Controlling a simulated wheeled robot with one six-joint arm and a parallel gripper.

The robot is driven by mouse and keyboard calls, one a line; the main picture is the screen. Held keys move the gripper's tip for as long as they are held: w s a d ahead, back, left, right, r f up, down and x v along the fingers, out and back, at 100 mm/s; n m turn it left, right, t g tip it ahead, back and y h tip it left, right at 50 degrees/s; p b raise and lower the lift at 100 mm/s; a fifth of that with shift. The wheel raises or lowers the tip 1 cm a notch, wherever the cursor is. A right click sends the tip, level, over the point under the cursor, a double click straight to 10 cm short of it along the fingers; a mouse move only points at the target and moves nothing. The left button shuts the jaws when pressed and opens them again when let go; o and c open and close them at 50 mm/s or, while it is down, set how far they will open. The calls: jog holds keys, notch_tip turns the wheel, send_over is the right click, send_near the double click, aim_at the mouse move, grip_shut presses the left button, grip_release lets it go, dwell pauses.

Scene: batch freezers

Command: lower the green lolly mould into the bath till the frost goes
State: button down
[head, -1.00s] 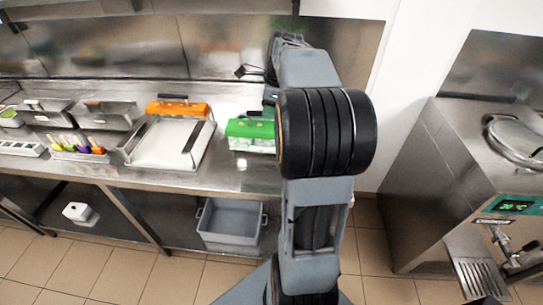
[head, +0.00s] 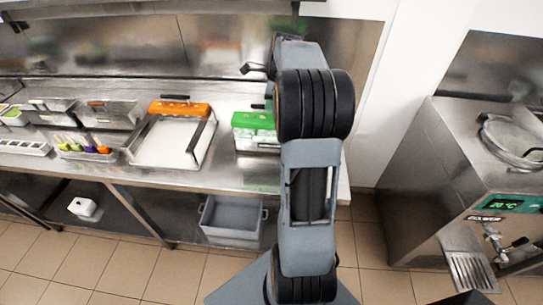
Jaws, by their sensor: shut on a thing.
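The green lolly mould (head: 254,120) is on the counter's right part, just left of my arm in the head view. It has a green top and whitish, frosted-looking sides, and it looks upright. A steel edge (head: 262,148) shows low in front of it; I take it for the bath's rim, though my arm hides the rest. My gripper (head: 269,92) is mostly hidden behind my arm, with only a dark part showing above the mould. It is shut on the mould. How deep the mould's lower end sits is hidden.
An orange mould (head: 179,108) lies at the back of a white-floored steel tray (head: 205,148) on the left. Further left are steel bins and a container of coloured sticks (head: 84,148). A grey tub (head: 232,218) sits below. A steel machine (head: 440,150) stands right.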

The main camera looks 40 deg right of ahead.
jog(key=w+d+p, duration=0.2)
jog(key=w+d, duration=0.5)
jog(key=w, duration=0.1)
jog(key=shift+d, duration=0.4)
dwell(0.3)
jog(key=shift+w+f, duration=0.1)
jog(key=shift+f, duration=0.35)
dwell(1.1)
notch_tip(320, 180, down, 10)
jog(key=b, duration=0.4)
jog(key=shift+r+b, duration=0.2)
jog(key=shift+b, duration=0.15)
dwell(0.8)
dwell(2.9)
